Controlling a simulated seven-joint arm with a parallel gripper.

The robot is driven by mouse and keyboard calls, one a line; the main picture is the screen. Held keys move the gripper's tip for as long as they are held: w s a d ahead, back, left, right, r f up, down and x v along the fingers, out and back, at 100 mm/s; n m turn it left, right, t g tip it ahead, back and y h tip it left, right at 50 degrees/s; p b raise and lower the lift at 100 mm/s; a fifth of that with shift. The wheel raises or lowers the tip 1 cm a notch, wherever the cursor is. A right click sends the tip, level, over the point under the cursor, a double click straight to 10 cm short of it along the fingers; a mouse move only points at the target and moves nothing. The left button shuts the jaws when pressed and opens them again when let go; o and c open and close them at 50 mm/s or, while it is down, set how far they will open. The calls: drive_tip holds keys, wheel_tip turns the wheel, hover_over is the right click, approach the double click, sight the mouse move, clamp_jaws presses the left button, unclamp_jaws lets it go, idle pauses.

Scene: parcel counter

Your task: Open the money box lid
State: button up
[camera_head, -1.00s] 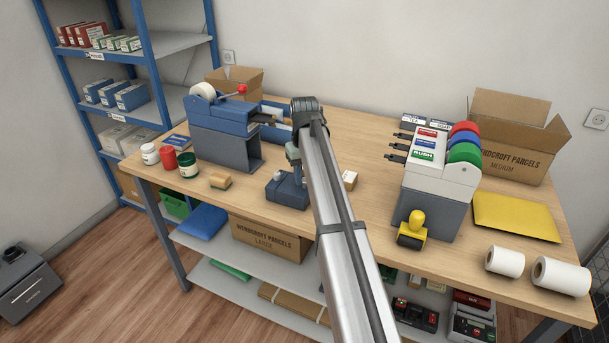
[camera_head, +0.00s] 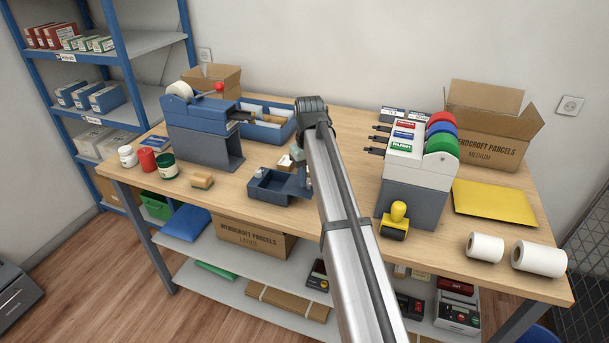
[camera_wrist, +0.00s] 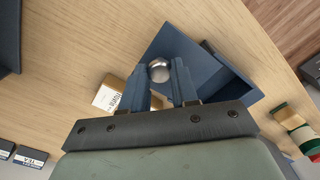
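The money box (camera_head: 268,192) is a small blue-grey box near the front middle of the counter. Its top is open and its hollow inside shows; it also shows in the wrist view (camera_wrist: 238,82). The lid seems to stand raised at its right side, mostly hidden by my arm. A round silver knob (camera_wrist: 158,70) sits between my two fingertips. My gripper (camera_wrist: 160,68) appears shut on this knob, a finger on each side. In the head view my gripper (camera_head: 297,155) is small and partly hidden at the box's right side.
A blue-grey dispenser (camera_head: 205,125) stands at left behind the box, with a blue tray (camera_head: 268,131) beside it. A label stand (camera_head: 412,180) is at right. A tan block (camera_head: 202,180) lies left of the box. A small white-topped carton (camera_wrist: 108,97) is close to my gripper.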

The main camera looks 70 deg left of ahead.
sight(308, 180)
drive_tip(key=o, duration=0.5)
wheel_tip(308, 180, up, 14)
drive_tip(key=shift+f, duration=0.1)
idle(0.5)
idle(0.5)
